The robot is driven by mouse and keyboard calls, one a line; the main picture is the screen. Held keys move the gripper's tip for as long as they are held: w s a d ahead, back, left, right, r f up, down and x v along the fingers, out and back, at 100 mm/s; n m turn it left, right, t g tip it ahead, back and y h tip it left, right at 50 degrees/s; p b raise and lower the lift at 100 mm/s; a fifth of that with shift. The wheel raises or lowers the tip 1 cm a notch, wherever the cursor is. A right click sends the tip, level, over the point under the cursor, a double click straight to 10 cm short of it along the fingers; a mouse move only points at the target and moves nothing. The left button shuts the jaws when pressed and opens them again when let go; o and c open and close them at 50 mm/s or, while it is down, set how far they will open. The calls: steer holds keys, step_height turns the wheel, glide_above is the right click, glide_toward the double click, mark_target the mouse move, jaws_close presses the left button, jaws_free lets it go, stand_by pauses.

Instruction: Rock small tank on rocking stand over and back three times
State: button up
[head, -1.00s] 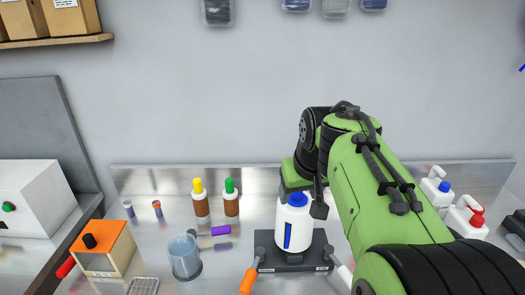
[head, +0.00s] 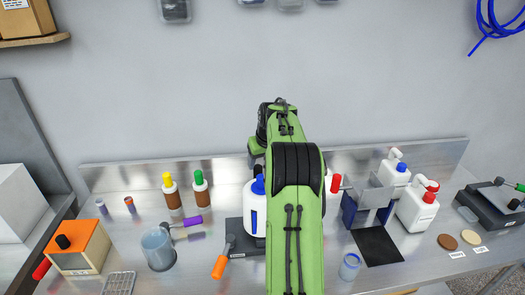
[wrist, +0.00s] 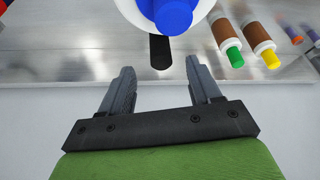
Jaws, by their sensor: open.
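A small white tank (head: 250,210) with a blue cap (head: 258,185) and a blue stripe stands upright on a dark base (head: 234,238) in the head view. An orange-handled lever (head: 219,266) is at the base's left. My arm hides the right part of the tank and base. In the wrist view the tank (wrist: 130,8) and blue cap (wrist: 172,14) show at the top edge, with a black tab (wrist: 160,52) below. My gripper (wrist: 160,78) is open and empty, its fingers apart from the tank. The fingers are hidden in the head view.
Left are a clear beaker (head: 158,250), yellow-capped (head: 172,193) and green-capped (head: 201,190) bottles and an orange box (head: 82,250). Right are a blue-and-grey holder (head: 367,205), a red-capped jug (head: 418,207), a dark mat (head: 377,246) and a small cup (head: 349,267).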

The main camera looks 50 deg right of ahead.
mark_target(259, 169)
steer(key=x, duration=0.8)
steer(key=shift+w+d+f, duration=0.15)
steer(key=shift+f, duration=0.15)
steer(key=shift+c, duration=0.3)
jaws_close()
